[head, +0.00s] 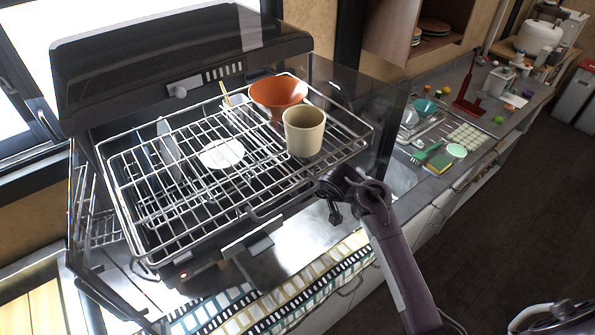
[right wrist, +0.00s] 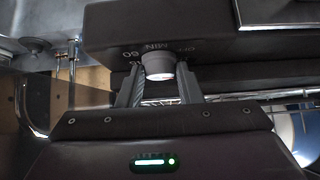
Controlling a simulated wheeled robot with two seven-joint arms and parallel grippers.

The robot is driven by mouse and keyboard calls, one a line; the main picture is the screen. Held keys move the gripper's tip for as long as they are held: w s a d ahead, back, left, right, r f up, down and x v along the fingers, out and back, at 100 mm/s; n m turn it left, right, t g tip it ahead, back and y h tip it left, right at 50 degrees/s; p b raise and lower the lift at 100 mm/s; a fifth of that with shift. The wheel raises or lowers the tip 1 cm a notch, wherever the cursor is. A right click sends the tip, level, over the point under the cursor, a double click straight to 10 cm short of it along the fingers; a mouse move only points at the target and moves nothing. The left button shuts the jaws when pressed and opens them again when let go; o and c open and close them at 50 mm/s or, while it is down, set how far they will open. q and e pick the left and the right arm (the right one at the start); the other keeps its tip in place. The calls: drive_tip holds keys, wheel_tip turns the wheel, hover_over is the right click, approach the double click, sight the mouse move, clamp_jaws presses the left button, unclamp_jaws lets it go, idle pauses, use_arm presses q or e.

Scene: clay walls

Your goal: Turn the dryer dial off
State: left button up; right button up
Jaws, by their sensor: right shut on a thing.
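The dish dryer stands at the left in the head view, its dark lid (head: 130,75) raised and its wire rack (head: 215,200) showing. In the right wrist view, the dark round dial (right wrist: 157,62) is on the dryer's dark front panel (right wrist: 215,40), with OFF, MIN and 60 markings upside down around it. My right gripper (right wrist: 158,80) has a finger on each side of the dial and is shut on it. In the head view, my right gripper (head: 334,196) is at the dryer's front right, and the dial is hidden. My left gripper is out of view.
The rack holds an orange bowl (head: 277,95), a beige cup (head: 304,131) and a white dish (head: 221,154). A striped towel (head: 300,295) lies in front.

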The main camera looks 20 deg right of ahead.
drive_tip(key=shift+d+n+y+p, duration=0.1)
drive_tip(key=shift+n+y+p, duration=0.45)
drive_tip(key=shift+n, duration=0.15)
drive_tip(key=o, duration=0.7)
drive_tip(key=v, duration=0.7)
drive_tip(key=shift+s+d+r, duration=0.1)
drive_tip(key=shift+d+r, duration=0.1)
drive_tip(key=shift+r, duration=0.1)
